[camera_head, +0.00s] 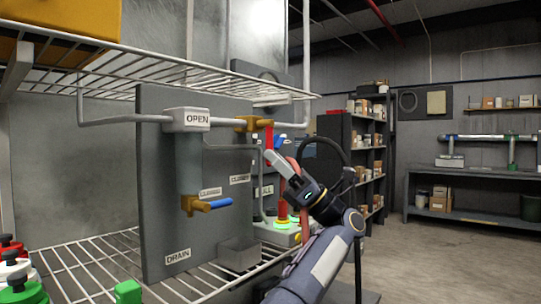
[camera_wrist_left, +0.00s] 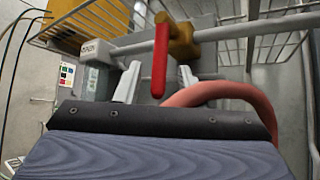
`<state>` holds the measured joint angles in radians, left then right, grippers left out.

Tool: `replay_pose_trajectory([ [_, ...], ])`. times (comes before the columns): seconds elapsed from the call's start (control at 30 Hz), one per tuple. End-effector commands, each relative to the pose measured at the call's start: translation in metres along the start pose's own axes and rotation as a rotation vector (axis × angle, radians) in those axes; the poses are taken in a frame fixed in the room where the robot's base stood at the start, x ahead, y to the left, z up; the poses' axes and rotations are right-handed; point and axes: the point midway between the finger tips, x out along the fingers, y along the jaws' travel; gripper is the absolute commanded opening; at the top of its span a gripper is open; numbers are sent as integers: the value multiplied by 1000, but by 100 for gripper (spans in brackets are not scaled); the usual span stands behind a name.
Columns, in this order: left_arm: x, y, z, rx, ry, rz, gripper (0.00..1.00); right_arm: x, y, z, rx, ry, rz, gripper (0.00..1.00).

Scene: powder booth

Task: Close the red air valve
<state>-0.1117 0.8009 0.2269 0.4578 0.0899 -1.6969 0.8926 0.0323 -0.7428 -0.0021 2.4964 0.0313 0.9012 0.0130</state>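The red valve handle (camera_head: 269,138) hangs down from a brass valve body (camera_head: 254,123) on the horizontal pipe, across the pipe's line. In the left wrist view the red handle (camera_wrist_left: 160,60) and brass body (camera_wrist_left: 184,42) are ahead of the fingers. My left gripper (camera_head: 272,158) is just below the handle in the head view. In the left wrist view my left gripper (camera_wrist_left: 158,82) is open, with one finger on each side of the handle's lower end. I cannot tell whether a finger touches it. My right gripper is out of view.
A grey panel (camera_head: 155,190) carries OPEN and DRAIN labels and a lower blue-handled valve (camera_head: 210,204). Wire shelves (camera_head: 90,265) lie above and below. A red hose (camera_wrist_left: 235,92) curves close beside my left gripper. Open floor (camera_head: 440,265) lies to the right.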

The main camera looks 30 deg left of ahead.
Motion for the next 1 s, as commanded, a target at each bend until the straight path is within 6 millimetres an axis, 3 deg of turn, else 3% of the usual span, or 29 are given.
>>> replay_pose_trajectory([
  [0.1,-24,-1,1,0,-3,-4,36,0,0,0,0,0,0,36],
  [0.33,-53,0,1,-1,-2,-3,36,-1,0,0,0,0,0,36],
  [1.0,-53,-2,5,6,-24,-23,36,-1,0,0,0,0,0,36],
])
